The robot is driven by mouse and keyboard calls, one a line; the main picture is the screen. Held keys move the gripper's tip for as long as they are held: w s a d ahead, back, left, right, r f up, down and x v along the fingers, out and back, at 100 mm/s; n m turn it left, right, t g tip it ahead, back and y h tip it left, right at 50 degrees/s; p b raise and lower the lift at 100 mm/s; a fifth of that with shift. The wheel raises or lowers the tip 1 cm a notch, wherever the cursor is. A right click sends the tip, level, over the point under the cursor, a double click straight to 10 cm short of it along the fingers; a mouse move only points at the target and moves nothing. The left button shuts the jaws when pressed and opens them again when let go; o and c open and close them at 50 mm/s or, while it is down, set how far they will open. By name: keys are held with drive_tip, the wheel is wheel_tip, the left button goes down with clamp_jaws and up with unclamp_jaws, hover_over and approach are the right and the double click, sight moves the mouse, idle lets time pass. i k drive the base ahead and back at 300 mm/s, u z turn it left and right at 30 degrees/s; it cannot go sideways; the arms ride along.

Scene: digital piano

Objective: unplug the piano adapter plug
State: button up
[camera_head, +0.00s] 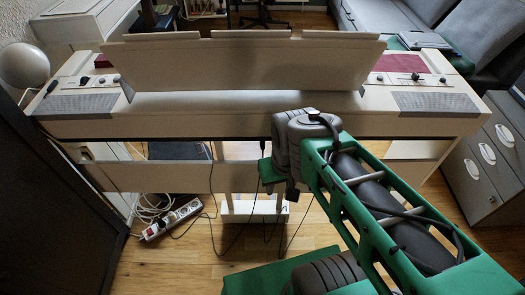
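The piano (285,125) stands with its back toward me, spanning the view. Thin dark cables (248,222) hang below it and loop down to the floor; one runs left toward a white power strip (173,218). The strip lies on the floor at the left with plugs in it, too small to tell which is the piano adapter's. My green arm reaches in from the lower right. Its wrist end, with my gripper (270,172), is close to the piano's rear underside, right of centre. The fingertips are not clear, and the arm hides that part of the piano's back.
A dark panel (45,215) fills the left edge. A grey drawer cabinet (490,160) stands at the right, with a grey sofa (400,35) behind the piano. White cables (150,205) lie tangled by the strip.

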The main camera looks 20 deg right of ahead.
sight(435, 102)
drive_tip(key=u, duration=0.25)
drive_tip(key=k, duration=0.6)
drive_tip(key=u, duration=1.95)
